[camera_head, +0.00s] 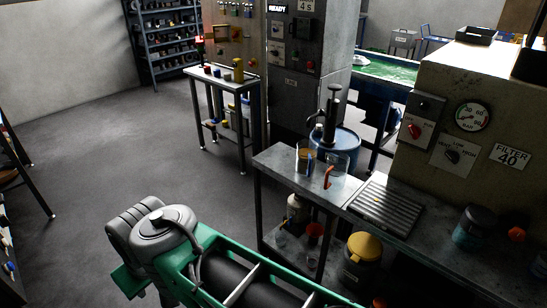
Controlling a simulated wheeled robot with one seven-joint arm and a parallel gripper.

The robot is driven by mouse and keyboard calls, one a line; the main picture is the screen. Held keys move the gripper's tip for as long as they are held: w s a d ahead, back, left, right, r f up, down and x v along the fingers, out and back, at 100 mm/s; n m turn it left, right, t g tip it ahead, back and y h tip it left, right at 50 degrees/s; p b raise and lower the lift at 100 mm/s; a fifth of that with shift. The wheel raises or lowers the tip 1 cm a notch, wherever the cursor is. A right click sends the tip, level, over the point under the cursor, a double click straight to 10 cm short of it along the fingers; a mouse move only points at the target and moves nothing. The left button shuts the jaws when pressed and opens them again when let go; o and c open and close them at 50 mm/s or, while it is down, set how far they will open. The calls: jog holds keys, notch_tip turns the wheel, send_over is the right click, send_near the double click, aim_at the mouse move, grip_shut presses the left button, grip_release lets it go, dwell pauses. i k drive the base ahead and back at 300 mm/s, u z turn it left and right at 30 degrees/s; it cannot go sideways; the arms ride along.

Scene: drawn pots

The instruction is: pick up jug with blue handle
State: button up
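A small clear jug with a blue handle (304,157) stands upright on the grey metal workbench (278,162), near its far left end. Its blue handle is on the side towards the right front. A second clear jug with an orange handle (328,178) stands just to its right, close beside it; I cannot tell if they touch. My gripper's fingers do not show in the head view.
A ribbed metal drain tray (384,207) lies right of the jugs. A dark upright pump-like device (331,115) and a blue drum (343,142) stand behind them. A yellow-topped container (363,250) is below. Open floor (120,150) lies to the left.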

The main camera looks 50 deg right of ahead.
aim_at(307, 160)
jog(key=z, duration=0.35)
jog(key=i, duration=0.65)
jog(key=z, duration=0.65)
jog(key=i, duration=0.5)
